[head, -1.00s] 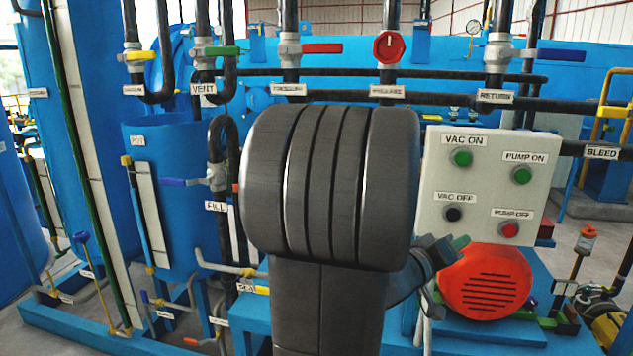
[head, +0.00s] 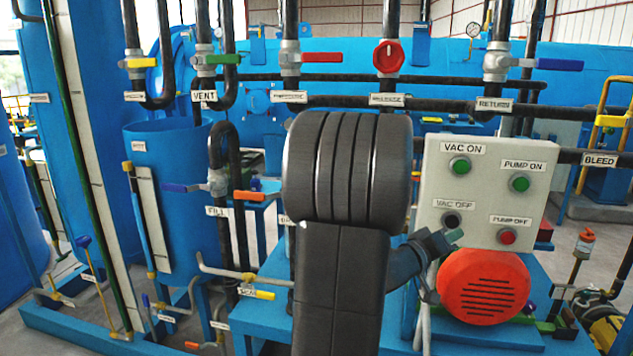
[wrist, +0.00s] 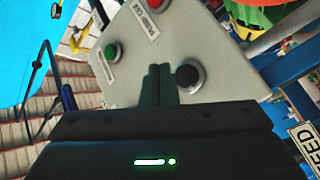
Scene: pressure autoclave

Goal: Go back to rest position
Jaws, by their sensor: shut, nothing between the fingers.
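My gripper (head: 452,238) is in front of the lower left of the pale control panel (head: 430,180), just below the black VAC OFF button (head: 452,220). In the wrist view its two dark fingers (wrist: 160,84) are together with nothing between them. The panel face (wrist: 215,45) fills the area beyond the fingertips, with a black button (wrist: 188,76) to their right and a green button (wrist: 110,53) to their upper left. I cannot tell the exact gap between fingertips and panel. My dark arm stands in the middle of the head view.
Pipes with a red-handled valve (head: 321,57), a red round knob (head: 388,56) and a blue-handled valve (head: 560,65) run behind my arm. A blue tank (head: 185,200) stands at left. An orange motor (head: 485,288) sits below the panel.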

